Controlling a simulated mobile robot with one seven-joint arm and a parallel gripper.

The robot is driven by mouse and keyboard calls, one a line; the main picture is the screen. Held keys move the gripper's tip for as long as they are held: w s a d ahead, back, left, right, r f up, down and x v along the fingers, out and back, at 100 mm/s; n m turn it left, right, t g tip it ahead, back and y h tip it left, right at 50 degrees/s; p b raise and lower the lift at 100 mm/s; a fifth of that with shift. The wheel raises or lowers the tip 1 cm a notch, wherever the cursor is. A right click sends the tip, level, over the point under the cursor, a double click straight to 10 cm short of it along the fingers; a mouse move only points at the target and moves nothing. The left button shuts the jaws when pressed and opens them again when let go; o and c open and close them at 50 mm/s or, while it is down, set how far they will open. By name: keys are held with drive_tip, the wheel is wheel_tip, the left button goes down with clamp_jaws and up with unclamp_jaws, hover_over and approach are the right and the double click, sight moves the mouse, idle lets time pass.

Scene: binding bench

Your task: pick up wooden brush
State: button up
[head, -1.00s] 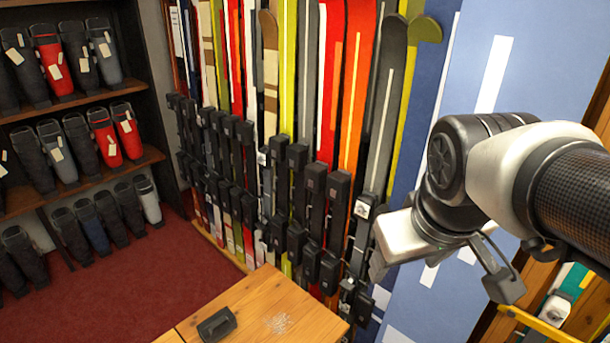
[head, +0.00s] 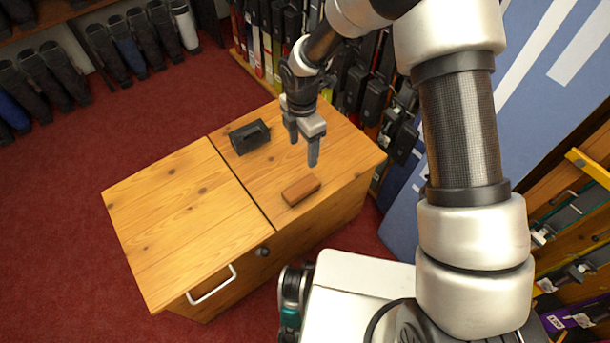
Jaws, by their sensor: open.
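The wooden brush appears to be the small reddish-brown block (head: 301,190) lying flat on the bench top near its front right edge in the head view; no bristles show. My gripper (head: 303,152) points down above the bench, its two fingers apart with nothing between them. It is behind the brown block in the picture and apart from it. The block is fully in view.
A black block-shaped object (head: 249,137) lies on the wooden bench (head: 170,215), left of my gripper. The bench's left half is clear. Skis and bindings (head: 370,95) stand close behind the bench. Boots (head: 130,45) line a shelf at back left.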

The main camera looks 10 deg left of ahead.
drive_tip(key=n+b, duration=0.1)
drive_tip(key=b, duration=0.2)
hover_over(301, 187)
drive_tip(key=f, duration=1.4)
drive_tip(key=shift+w+a+f, duration=0.15)
drive_tip(key=shift+a, duration=0.05)
drive_tip(key=shift+d+f+b, duration=0.15)
drive_tip(key=shift+f+b, duration=0.3)
drive_tip(key=shift+f, duration=1)
drive_tip(key=shift+d+f+b, duration=0.1)
drive_tip(key=shift+f+b, duration=0.35)
drive_tip(key=shift+f, duration=1)
drive_tip(key=shift+c, duration=0.5)
drive_tip(key=shift+r, duration=0.1)
drive_tip(key=c, duration=1.2)
wheel_tip(301, 187, up, 10)
drive_tip(key=p, duration=0.2)
drive_tip(key=shift+p, duration=0.35)
drive_tip(key=shift+c, duration=0.2)
